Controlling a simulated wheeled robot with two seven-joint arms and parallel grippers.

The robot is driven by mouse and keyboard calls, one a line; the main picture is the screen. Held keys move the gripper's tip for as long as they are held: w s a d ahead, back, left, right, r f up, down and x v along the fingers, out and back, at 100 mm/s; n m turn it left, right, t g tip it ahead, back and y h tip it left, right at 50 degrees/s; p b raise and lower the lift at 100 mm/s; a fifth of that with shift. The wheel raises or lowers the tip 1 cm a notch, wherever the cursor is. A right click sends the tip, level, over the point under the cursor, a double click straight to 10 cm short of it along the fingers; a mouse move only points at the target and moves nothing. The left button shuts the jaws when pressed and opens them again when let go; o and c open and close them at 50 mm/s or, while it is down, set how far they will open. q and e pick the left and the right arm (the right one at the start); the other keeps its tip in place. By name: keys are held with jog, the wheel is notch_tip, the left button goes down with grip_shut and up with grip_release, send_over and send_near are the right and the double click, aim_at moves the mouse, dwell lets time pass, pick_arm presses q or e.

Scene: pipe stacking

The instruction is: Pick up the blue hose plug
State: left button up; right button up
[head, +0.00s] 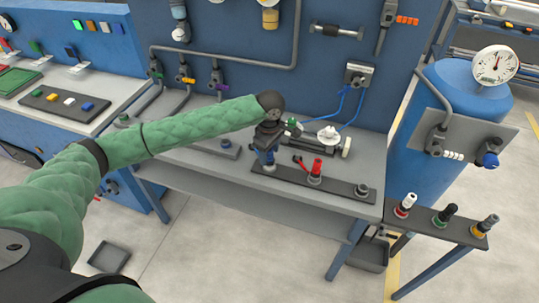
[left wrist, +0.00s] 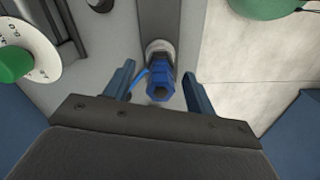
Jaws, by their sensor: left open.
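The blue hose plug (left wrist: 158,86) stands in a pale round collar on a dark strip in the left wrist view. It lies between the two blue fingers of my left gripper (left wrist: 159,84), with a gap on each side. In the head view my left gripper (head: 266,153) points down over the left end of the dark strip (head: 340,186) on the workbench. There the gripper largely hides the plug, and I cannot tell plug from fingers. The left gripper is open and holds nothing. My right gripper is not in view.
A red plug (head: 316,168) stands on the same strip, to the right. A white round part (head: 328,134) and blue hoses (head: 351,106) are behind. A rack (head: 432,222) with several plugs is at the right, below a blue tank (head: 447,150).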

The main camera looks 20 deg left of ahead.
pick_arm(q)
jog(key=shift+f, duration=0.95)
grip_shut()
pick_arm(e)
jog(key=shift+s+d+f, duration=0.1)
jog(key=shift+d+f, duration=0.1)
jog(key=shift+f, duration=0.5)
pick_arm(q)
jog(key=shift+r, duration=0.1)
